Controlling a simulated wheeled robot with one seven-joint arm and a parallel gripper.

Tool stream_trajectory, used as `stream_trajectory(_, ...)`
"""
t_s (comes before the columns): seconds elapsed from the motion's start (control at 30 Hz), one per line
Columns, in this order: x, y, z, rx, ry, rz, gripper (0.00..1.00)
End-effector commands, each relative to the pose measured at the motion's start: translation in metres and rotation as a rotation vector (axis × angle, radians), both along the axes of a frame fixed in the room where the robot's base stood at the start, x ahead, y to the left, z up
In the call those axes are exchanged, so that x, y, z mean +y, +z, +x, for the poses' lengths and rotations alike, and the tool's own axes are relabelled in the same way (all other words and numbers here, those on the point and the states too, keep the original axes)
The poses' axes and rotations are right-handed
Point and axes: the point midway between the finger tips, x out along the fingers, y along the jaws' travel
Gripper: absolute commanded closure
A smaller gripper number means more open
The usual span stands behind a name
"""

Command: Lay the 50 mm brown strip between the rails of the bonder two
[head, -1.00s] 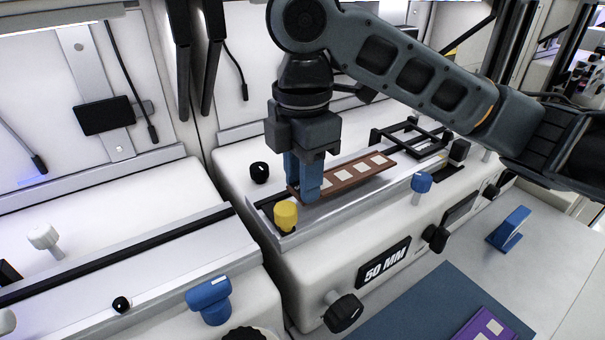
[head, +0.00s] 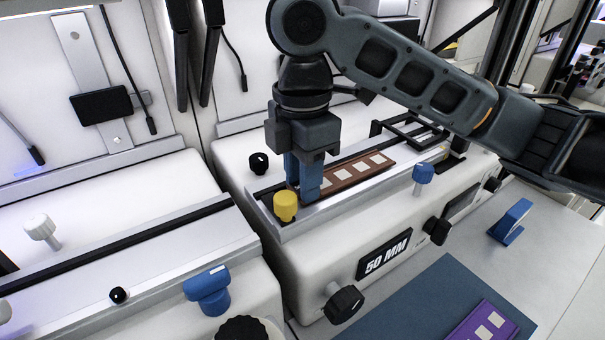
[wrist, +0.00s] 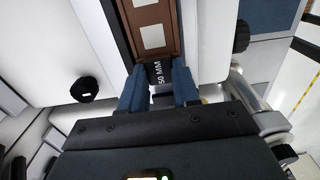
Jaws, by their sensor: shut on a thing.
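The brown strip (head: 358,171), with several pale squares, lies lengthwise in the channel of the bonder with the "50 MM" plate (head: 384,259). It looks level and between the rails, though the arm hides part of the far rail. My gripper (head: 305,188) is shut on the strip's near left end, low over the channel beside the yellow knob (head: 285,206). In the wrist view my gripper (wrist: 160,84) has its blue fingers on both sides of the strip's end, which is printed "50 MM". The strip (wrist: 152,36) runs away from the fingers between the rails.
A black frame (head: 413,134) stands over the channel's far end. A blue knob (head: 423,173) rises at the front rail. A purple strip (head: 488,325) lies on the blue mat (head: 425,300) in front. Another bonder (head: 120,245) stands at the left.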

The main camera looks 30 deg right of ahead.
Motion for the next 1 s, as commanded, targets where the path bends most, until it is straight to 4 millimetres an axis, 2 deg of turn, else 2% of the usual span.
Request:
stream_trajectory(0.9,-0.0001,-0.0061,0.0,0.0,0.0,0.0,0.99)
stream_trajectory(0.93,-0.0001,-0.0061,0.0,0.0,0.0,0.0,0.66)
stream_trajectory(1.0,0.0,-0.006,0.0,0.0,0.0,0.0,0.59)
